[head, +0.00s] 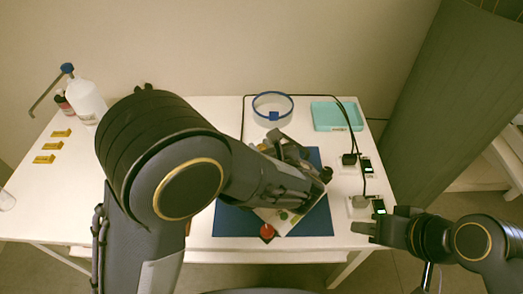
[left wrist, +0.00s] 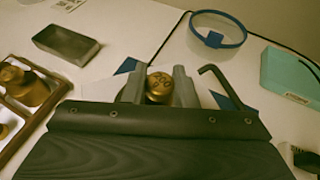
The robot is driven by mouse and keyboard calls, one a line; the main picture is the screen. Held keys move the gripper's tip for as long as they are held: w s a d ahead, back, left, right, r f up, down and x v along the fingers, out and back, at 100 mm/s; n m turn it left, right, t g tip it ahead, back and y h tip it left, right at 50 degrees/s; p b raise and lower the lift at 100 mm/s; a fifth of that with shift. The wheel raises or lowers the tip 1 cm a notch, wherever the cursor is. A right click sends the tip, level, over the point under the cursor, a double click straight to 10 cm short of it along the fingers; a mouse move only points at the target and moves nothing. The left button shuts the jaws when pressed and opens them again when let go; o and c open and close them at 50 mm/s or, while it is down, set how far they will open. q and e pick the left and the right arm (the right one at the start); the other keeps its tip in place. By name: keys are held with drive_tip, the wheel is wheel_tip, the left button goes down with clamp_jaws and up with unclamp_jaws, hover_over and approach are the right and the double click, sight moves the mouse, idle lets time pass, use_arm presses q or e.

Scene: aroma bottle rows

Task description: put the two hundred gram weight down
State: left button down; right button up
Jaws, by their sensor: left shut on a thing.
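The brass weight (left wrist: 158,87) has a round knob top with stamped figures, which are too blurred to read surely. In the left wrist view it stands between the two fingers of my left gripper (left wrist: 157,88), which is shut on it. In the head view my left gripper (head: 308,184) is over the blue mat (head: 233,222), and its own arm hides the weight. I cannot tell whether the weight's base touches anything. My right gripper (head: 378,224) is off the table's front right corner; its finger gap is unclear.
A blue-rimmed ring (head: 272,105), a teal tray (head: 337,116) and small cabled devices (head: 360,206) stand nearby. Yellow labels (head: 45,159) lie far left.

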use_arm(q)
drive_tip(key=shift+f, duration=0.55)
drive_tip(key=shift+f, duration=0.1)
drive_tip(key=shift+f, duration=0.15)
drive_tip(key=c, duration=1.2)
unclamp_jaws()
drive_tip(key=shift+o, duration=0.2)
drive_tip(key=shift+r, duration=0.3)
drive_tip(key=v, duration=1.2)
